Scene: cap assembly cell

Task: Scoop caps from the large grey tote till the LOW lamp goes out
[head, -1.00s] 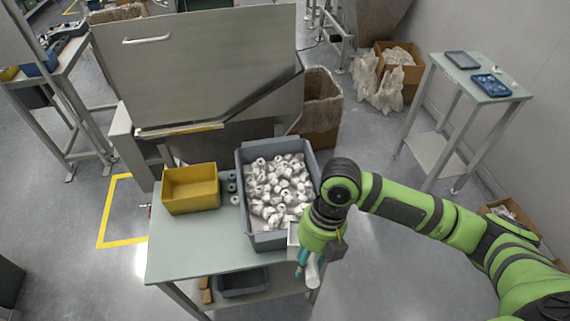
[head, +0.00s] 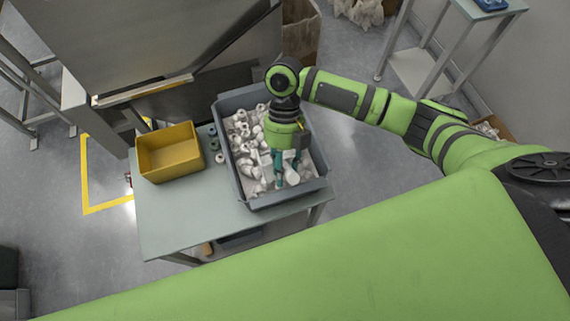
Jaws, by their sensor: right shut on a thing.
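The large grey tote (head: 262,202) stands on the table's right part and holds many white caps (head: 240,138). My right gripper (head: 286,171) is inside the tote's outline, low over the caps, with teal fingers. It is shut on a white scoop (head: 291,174), whose pale handle shows between the fingers. The scoop's bowl is partly hidden by the gripper and hard to tell from the caps, so I cannot tell whether it holds any. My left gripper is out of view. No LOW lamp can be made out.
A yellow bin (head: 169,169) stands left of the tote on the pale table (head: 180,222). A few small rings (head: 214,144) lie between them. A large metal machine (head: 170,45) stands behind. A big green part of my own arm covers the lower foreground.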

